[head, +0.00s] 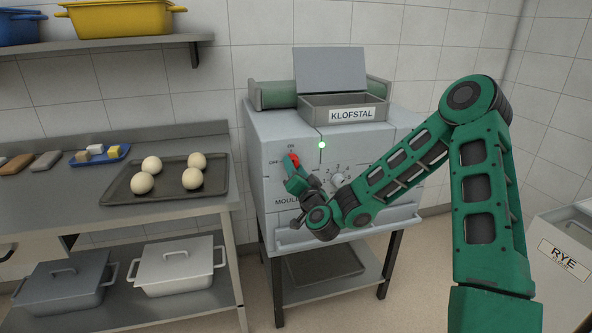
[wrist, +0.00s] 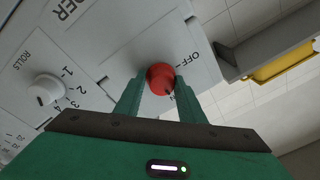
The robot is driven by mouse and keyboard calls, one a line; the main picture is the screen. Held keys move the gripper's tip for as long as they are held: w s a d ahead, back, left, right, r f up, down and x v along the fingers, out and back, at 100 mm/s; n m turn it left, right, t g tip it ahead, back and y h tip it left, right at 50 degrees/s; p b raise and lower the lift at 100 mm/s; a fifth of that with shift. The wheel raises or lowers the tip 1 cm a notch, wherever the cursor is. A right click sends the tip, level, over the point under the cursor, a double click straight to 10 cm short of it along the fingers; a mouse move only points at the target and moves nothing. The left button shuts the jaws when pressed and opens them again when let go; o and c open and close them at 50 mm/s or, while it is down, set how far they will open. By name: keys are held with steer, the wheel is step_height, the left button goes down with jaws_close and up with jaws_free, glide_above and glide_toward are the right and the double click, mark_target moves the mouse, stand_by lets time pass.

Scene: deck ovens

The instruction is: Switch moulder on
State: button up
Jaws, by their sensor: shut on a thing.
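The moulder (head: 274,225) is a pale grey machine on a dark-legged stand, in the middle of the head view. Its red switch knob (head: 294,159) sits on the upper left of the front panel, with ON printed above it and OFF to its left. My gripper (head: 296,168) is shut on the knob. In the wrist view the red knob (wrist: 160,74) is between my two green fingers, partly hidden by them. The knob appears turned towards ON. A green lamp (head: 322,145) is lit to the right of the knob.
A white numbered dial (head: 338,180) is on the panel, close to my wrist. A grey KLOFSTAL hopper (head: 343,100) with a raised lid tops the moulder. A tray (head: 120,193) with several dough balls lies on the left counter. A RYE bin (head: 570,240) stands at right.

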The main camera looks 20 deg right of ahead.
steer(key=shift+w+r+m, duration=0.15)
steer(key=shift+r+m, duration=0.15)
steer(key=shift+m, duration=0.3)
steer(key=o, duration=1)
steer(key=shift+c, duration=0.2)
steer(key=shift+f, duration=0.1)
steer(key=s+f, duration=0.1)
steer(key=s, duration=0.9)
steer(key=shift+s+f, duration=0.15)
steer(key=shift+s, duration=0.2)
steer(key=shift+a, duration=0.1)
